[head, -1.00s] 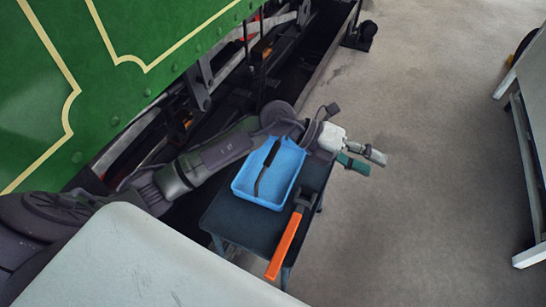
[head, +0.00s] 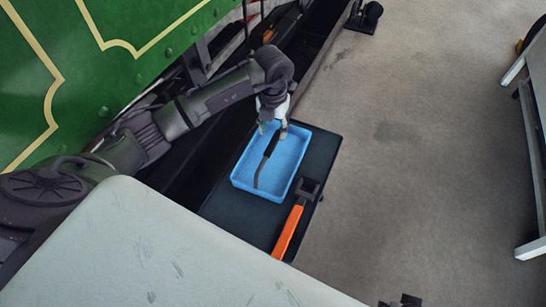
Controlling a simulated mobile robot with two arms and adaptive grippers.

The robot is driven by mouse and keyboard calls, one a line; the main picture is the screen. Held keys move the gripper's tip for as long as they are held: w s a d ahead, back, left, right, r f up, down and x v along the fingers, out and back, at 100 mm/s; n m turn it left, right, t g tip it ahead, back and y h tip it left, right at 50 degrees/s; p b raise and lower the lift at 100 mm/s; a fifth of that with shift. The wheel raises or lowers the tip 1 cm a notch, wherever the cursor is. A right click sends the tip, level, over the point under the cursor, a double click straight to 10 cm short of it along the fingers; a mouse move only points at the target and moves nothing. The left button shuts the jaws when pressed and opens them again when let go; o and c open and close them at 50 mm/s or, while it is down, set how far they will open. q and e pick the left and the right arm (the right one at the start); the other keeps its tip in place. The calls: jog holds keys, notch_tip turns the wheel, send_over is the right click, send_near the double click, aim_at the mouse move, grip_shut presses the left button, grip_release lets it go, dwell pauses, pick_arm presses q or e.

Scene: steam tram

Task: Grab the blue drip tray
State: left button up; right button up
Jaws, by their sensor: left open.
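The blue drip tray (head: 289,160) is a shallow rectangular tray on a small dark table (head: 317,160). A thin bent tool with a dark handle (head: 270,147) lies in it. My left gripper (head: 272,131) is open and points down at the tray's far edge, with its fingertips close to the rim. I cannot tell whether they touch the rim. The gripper hides part of that far edge. My right gripper does not show clearly.
A green steam tram side (head: 100,70) stands at the left. A pale surface (head: 150,250) fills the lower left. The floor (head: 430,150) at the right is open.

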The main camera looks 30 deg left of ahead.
aim_at(273, 141)
pick_arm(q)
notch_tip(273, 141, down, 5)
jog(key=shift+s+d+f+b, duration=0.1)
jog(key=shift+b, duration=0.45)
jog(key=shift+f, duration=0.25)
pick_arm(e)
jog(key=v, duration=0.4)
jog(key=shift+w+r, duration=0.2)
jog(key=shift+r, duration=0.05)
pick_arm(q)
jog(key=shift+c, duration=0.3)
grip_shut()
jog(key=shift+r, duration=0.1)
